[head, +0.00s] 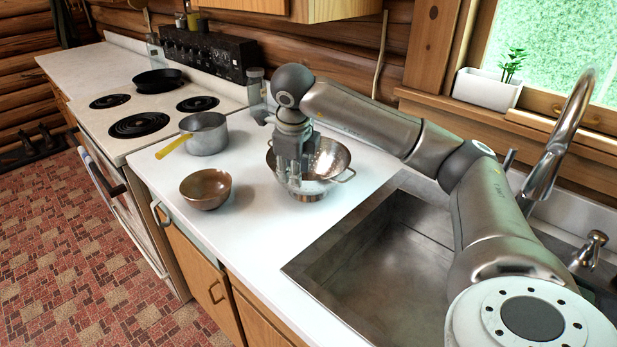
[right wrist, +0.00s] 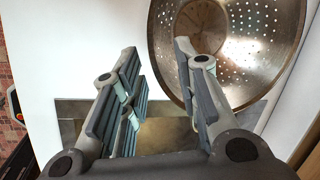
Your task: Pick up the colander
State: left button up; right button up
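The colander (head: 326,160) is a steel bowl with small holes and side handles, standing upright on the white counter beside the sink. My right gripper (head: 294,178) points down in front of it and hides part of its left and near side. In the right wrist view, the colander (right wrist: 255,55) fills the upper right. There the right gripper (right wrist: 158,55) is open, its two fingers apart. One finger overlaps the bowl and the other is over the counter, with the rim's edge showing between them. I cannot tell whether either finger touches it. My left gripper is not in view.
A brown bowl (head: 206,188) and a saucepan (head: 204,133) with a yellow handle stand left of the colander. A grinder-like jar (head: 257,90) is behind. The sink (head: 385,260) and its faucet (head: 560,140) are at right. The counter's front strip is clear.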

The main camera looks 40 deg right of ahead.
aim_at(294, 190)
jog(key=p+x, duration=0.1)
jog(key=x, duration=0.5)
jog(key=shift+w+d+f, duration=0.15)
jog(key=shift+f, duration=0.15)
jog(key=shift+c, duration=0.2)
grip_shut()
jog(key=shift+r, duration=0.1)
